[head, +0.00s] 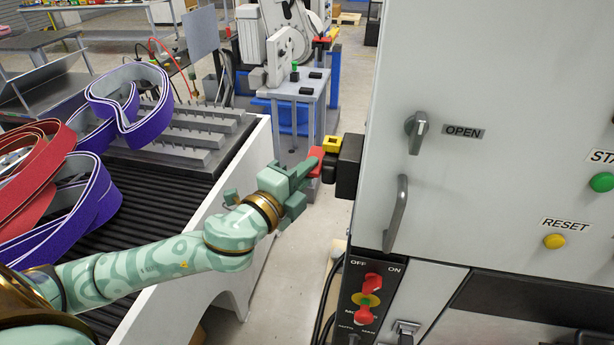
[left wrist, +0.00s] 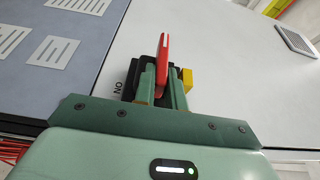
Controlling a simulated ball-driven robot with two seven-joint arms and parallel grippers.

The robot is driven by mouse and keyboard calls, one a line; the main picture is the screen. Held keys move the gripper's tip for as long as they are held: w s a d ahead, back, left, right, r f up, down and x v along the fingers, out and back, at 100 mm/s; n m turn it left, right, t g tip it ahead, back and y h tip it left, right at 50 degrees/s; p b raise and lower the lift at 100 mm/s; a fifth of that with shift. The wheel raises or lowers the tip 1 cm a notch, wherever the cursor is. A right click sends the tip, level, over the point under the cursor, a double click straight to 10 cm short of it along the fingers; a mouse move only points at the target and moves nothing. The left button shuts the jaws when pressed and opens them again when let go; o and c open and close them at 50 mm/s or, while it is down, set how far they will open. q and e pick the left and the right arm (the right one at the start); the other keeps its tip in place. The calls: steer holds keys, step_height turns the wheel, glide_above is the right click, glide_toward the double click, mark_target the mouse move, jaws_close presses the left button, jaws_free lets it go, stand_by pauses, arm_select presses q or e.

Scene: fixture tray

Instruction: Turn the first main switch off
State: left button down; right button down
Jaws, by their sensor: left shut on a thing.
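A red switch handle (head: 316,155) with a yellow part (head: 332,144) sits on a black switch box (head: 349,165) at the left side of the grey cabinet. My left gripper (head: 306,170) is shut on this handle. In the left wrist view the red handle (left wrist: 162,52) stands between the two green fingers (left wrist: 162,88), with the yellow part (left wrist: 187,78) to the right. My right gripper is not in view.
The cabinet front (head: 480,60) has an OPEN latch (head: 416,132), a long handle (head: 397,215), a yellow RESET button (head: 554,241) and a red rotary switch (head: 372,280) marked OFF and ON. A roller conveyor (head: 140,190) with purple and red belts lies left. Bare floor lies between.

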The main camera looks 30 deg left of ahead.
arm_select(q)
steer(key=shift+f, duration=0.2)
steer(key=c, duration=1.5)
jaws_free()
steer(key=shift+r, duration=0.1)
steer(key=shift+o, duration=0.2)
steer(key=s+a+p, duration=0.2)
steer(key=s+p, duration=0.2)
steer(key=s, duration=1.2)
steer(key=shift+a+p, duration=0.15)
steer(key=shift+p, duration=0.15)
steer(key=shift+s, duration=0.1)
